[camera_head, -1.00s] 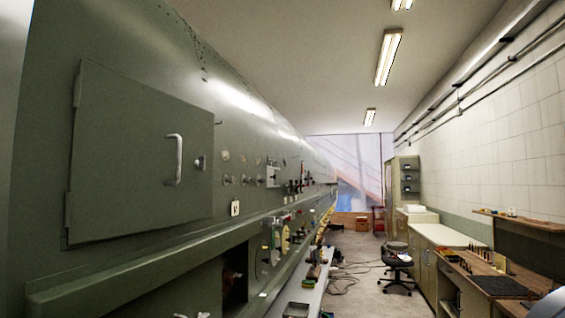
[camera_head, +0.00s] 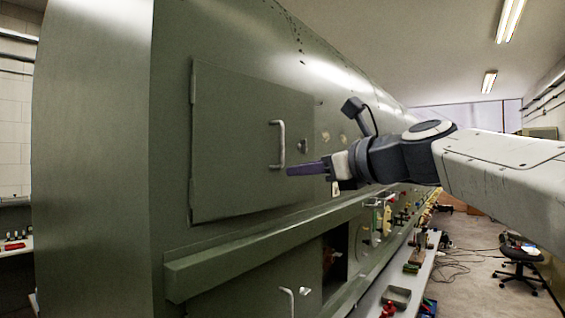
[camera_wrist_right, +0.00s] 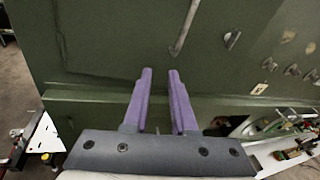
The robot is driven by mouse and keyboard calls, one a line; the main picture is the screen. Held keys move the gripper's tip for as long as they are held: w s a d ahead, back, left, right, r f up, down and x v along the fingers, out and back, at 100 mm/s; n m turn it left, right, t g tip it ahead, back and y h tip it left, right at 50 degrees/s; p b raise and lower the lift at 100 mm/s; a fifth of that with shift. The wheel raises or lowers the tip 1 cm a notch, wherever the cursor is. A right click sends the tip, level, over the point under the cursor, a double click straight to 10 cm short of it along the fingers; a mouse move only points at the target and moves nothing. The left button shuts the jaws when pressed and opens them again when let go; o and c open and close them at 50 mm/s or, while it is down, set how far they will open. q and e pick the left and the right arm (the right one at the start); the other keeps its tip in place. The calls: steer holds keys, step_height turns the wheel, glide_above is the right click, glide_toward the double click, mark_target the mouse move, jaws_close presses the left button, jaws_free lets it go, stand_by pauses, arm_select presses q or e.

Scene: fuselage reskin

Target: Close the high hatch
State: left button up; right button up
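The high hatch (camera_head: 235,140) is a square green panel on the green fuselage side, in the middle left of the head view. It lies almost in line with the skin; I cannot tell whether it sits fully flush. Its pale bar handle (camera_head: 277,145) is upright near the right edge, with a small latch (camera_head: 302,146) beside it. My right gripper (camera_head: 291,171) comes in from the right, its purple fingers pointing left just below the handle. In the wrist view the fingers (camera_wrist_right: 161,73) are apart with nothing between them, and the handle (camera_wrist_right: 185,28) lies beyond the tips. My left gripper is not seen.
A green ledge (camera_head: 250,243) runs along the fuselage below the hatch. Under it are a dark opening and a lower handle (camera_head: 288,300). A narrow bench with trays (camera_head: 397,297) stands to the right, and an office chair (camera_head: 518,260) stands farther along the open floor.

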mark_target(283, 144)
step_height(283, 144, up, 5)
steer(key=w+d+m+t, duration=0.1)
steer(key=d+m, duration=0.1)
steer(key=m, duration=0.1)
steer(key=shift+r+p+x, duration=0.1)
steer(key=shift+p+x, duration=0.95)
steer(key=shift+x, duration=1.45)
steer(key=shift+r+p+x, duration=0.15)
steer(key=shift+p+x, duration=0.9)
steer(key=shift+x, duration=1.45)
steer(key=shift+a, duration=0.1)
steer(key=shift+s, duration=0.1)
jaws_close()
